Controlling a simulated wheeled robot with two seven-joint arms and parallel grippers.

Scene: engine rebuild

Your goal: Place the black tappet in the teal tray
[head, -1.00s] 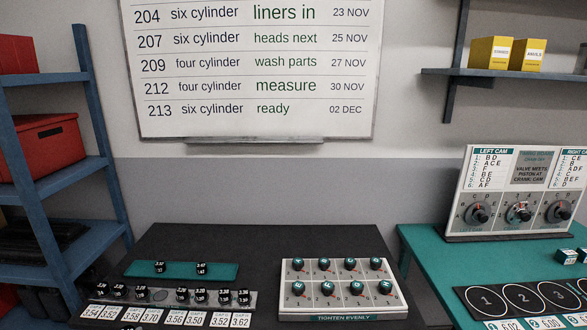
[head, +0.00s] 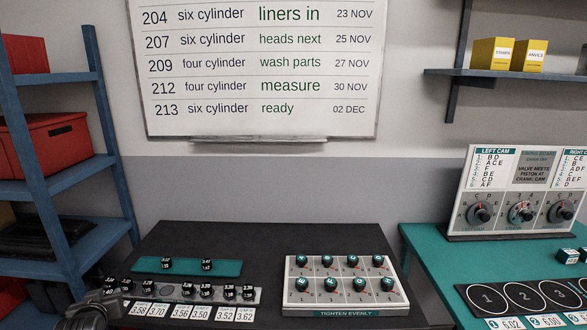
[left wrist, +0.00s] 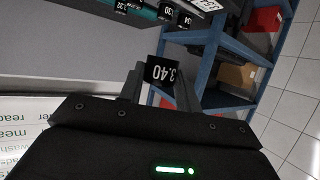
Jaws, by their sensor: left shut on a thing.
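The teal tray (head: 185,271) lies flat at the back left of the dark bench, with two black tappets (head: 206,265) standing on it. My left gripper (head: 97,310) shows at the bottom left of the head view, in front of the rack. I cannot clearly make out the held tappet in the head view. A teal edge (left wrist: 146,12) shows at the top of the wrist view. My right gripper is not in view.
A grey rack (head: 158,294) with several black tappets and number cards stands in front of the tray. A white tray marked "TIGHTEN EVENLY" (head: 344,310) is to the right. A blue shelf (head: 75,190) stands close on the left. The tray's middle is bare.

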